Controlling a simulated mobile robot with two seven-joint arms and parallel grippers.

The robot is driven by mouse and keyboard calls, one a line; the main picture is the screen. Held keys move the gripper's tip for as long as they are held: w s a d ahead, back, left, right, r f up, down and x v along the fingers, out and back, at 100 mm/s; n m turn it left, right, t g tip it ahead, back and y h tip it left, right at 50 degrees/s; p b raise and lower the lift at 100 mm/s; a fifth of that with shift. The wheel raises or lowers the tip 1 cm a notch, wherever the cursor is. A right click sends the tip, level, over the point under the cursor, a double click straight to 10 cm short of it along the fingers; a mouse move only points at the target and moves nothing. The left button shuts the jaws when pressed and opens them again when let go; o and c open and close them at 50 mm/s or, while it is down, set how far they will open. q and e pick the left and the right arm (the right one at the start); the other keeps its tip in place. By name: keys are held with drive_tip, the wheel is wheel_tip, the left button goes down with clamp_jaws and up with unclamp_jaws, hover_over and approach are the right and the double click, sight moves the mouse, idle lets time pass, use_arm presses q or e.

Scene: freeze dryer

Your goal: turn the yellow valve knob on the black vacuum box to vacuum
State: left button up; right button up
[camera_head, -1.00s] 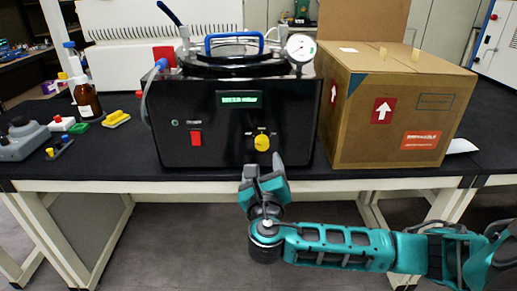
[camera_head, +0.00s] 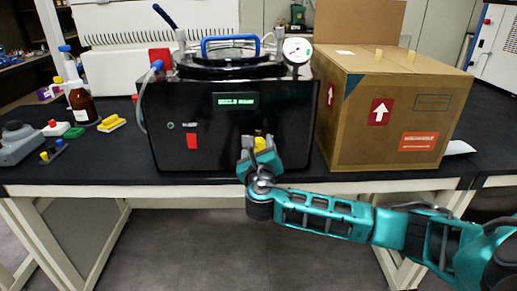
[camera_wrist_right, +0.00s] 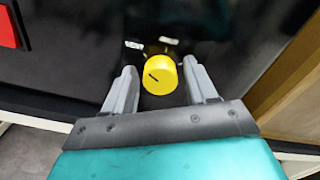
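The black vacuum box (camera_head: 225,115) stands on the dark table, with a lit green display and a red switch on its front. The yellow valve knob (camera_head: 260,142) is at the lower right of that front, partly hidden by my right gripper in the head view. My right gripper (camera_head: 258,150) is open in front of it. In the right wrist view, the knob (camera_wrist_right: 159,76) sits between the two grey fingers (camera_wrist_right: 161,82), with a gap on each side. A dark pointer line on the knob points to the upper left. My left gripper is not in view.
A cardboard box (camera_head: 395,110) stands close to the right of the vacuum box. A brown bottle (camera_head: 82,104), a yellow block (camera_head: 112,123) and a grey device (camera_head: 17,144) are on the left. The table's front edge (camera_head: 210,188) lies below my right gripper.

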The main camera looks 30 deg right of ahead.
drive_tip(key=c, duration=0.6)
drive_tip(key=shift+c, duration=1.4)
